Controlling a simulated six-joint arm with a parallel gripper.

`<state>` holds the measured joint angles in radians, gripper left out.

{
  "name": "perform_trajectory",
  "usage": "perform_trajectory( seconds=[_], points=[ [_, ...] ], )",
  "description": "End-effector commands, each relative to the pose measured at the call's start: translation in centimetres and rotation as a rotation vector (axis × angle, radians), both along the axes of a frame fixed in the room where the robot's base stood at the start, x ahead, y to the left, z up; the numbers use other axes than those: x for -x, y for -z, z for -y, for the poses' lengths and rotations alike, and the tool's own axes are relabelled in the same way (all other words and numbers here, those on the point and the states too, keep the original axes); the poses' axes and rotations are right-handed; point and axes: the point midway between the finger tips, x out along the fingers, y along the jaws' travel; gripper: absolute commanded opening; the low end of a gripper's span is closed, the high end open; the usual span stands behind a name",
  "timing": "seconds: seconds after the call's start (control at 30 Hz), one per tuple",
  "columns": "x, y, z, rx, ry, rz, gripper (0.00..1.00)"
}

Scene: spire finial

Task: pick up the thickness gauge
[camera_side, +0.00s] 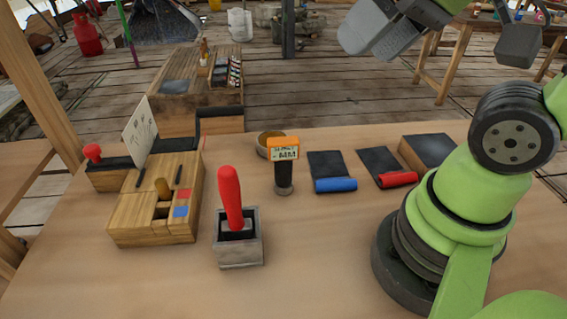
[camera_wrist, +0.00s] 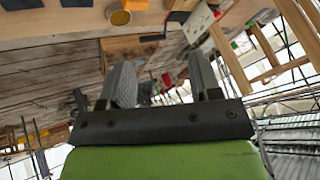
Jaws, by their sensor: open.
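The thickness gauge (camera_side: 284,152) looks to be the upright tool with an orange head, a small display reading "MM" and a dark handle. It stands on the wooden table in the middle of the side view, just in front of a round yellowish dish (camera_side: 266,143). I cannot make out the gauge clearly in the wrist view. My gripper (camera_side: 445,42) is high at the upper right of the side view, well away from the gauge. Its two grey fingers are wide apart with nothing between them, also in the wrist view (camera_wrist: 163,78).
A red-handled tool (camera_side: 231,200) stands in a grey block left of the gauge. A wooden block (camera_side: 140,228) with slots lies further left. Blue (camera_side: 336,185) and red (camera_side: 399,179) rollers lie on dark pads to the right. The front table is clear.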

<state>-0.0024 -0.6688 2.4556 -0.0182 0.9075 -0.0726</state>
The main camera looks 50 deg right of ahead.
Motion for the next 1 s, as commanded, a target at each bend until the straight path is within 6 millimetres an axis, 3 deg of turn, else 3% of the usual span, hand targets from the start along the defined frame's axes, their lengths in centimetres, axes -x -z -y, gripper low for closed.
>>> perform_trajectory(
  seconds=[0.27, 0.5, 0.7, 1.0],
  points=[
    [-6.7, 2.4, 0.7, 0.261, -0.402, -0.202, 0.57],
    [-11.9, 7.7, 1.3, 0.411, -0.804, -0.365, 0.57],
    [-13.7, 10.8, 1.5, 0.455, -1.001, -0.428, 0.57],
    [-13.9, 14.8, 1.6, 0.459, -1.041, -0.443, 0.57]
  ],
)
